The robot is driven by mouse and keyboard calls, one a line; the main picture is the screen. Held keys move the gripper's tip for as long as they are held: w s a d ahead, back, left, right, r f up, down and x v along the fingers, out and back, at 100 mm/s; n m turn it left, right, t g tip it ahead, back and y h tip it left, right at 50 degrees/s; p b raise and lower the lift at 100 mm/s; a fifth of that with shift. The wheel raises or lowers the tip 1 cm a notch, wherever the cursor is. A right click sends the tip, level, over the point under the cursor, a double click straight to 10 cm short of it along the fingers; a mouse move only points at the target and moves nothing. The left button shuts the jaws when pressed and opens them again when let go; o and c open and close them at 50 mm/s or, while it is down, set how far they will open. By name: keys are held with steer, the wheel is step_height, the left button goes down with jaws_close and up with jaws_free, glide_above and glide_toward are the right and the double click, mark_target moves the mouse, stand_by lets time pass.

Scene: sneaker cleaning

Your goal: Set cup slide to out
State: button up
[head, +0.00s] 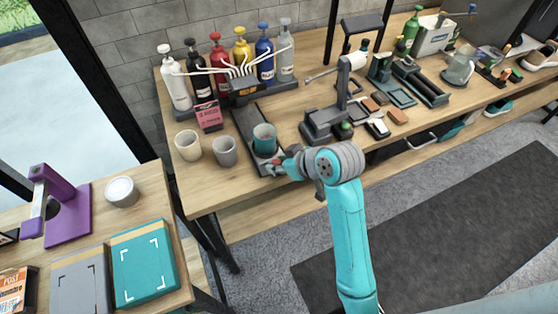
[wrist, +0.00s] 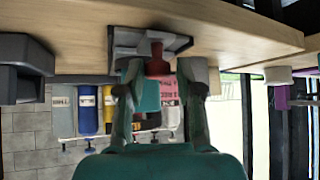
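The cup slide (head: 245,121) is a dark flat track running from the dispenser to the table's front edge. A teal cup (head: 264,138) stands upright on its front end. A red knob (wrist: 158,62) is at the slide's front end, and it also shows in the head view (head: 277,161). My gripper (head: 282,166) is at the slide's front, close to the knob. In the wrist view, which looks upside down, the gripper's fingers (wrist: 162,75) are apart on either side of the knob, with gaps showing. The teal cup (wrist: 150,96) shows behind the knob, partly hidden.
A cream cup (head: 188,146) and a grey cup (head: 225,151) stand left of the slide. The dispenser (head: 243,88) with several coloured bottles stands behind. A grey stand (head: 322,122) is close on the right. A pink box (head: 208,115) stands left of the track.

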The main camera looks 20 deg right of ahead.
steer(key=shift+o, duration=0.5)
steer(key=shift+s+d+r, duration=0.1)
steer(key=shift+r, duration=0.1)
steer(key=v, duration=1.1)
steer(key=shift+s+r, duration=0.2)
steer(key=shift+s, duration=0.05)
steer(key=shift+f, duration=0.1)
